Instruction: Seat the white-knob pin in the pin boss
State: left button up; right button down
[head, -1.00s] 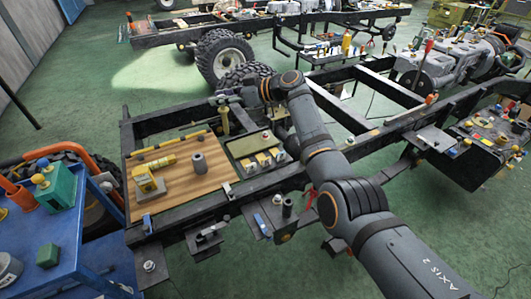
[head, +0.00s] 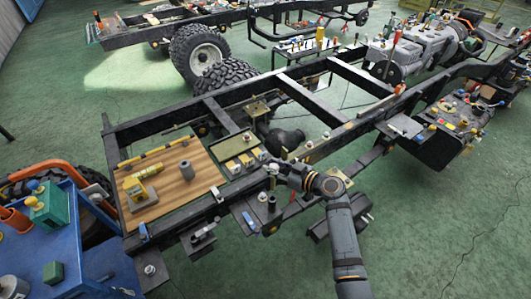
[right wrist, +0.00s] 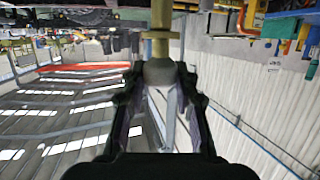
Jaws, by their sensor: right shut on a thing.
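My right gripper (right wrist: 160,85) is shut on the pale knob (right wrist: 160,70) of the white-knob pin. The pin's brass-coloured shaft (right wrist: 160,45), with a wider collar, points away from the fingers. In the head view the right gripper (head: 272,171) is beside the chassis rail, just beyond a small bracket plate; the pin is too small to make out there. A dark upright cylinder (head: 272,204) stands on that plate and may be the pin boss, but I cannot tell for sure. The gripper looks apart from it. My left gripper is not in view.
A wooden board (head: 190,190) with a yellow tool and a grey cylinder lies left of the gripper. A green tray (head: 232,146) with small blocks sits behind it. A blue cart (head: 85,235) stands at left. Black chassis rails (head: 290,155) surround the work area.

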aim_at(274, 180)
jog(key=shift+w+f+b, duration=0.1)
jog(key=shift+f+b, duration=2.2)
jog(key=shift+f, duration=0.9)
jog(key=shift+r, duration=0.1)
jog(key=shift+b, duration=0.4)
jog(key=shift+f+b, duration=0.2)
jog(key=shift+b, duration=0.25)
jog(key=shift+f+b, duration=0.55)
jog(key=shift+b, duration=0.2)
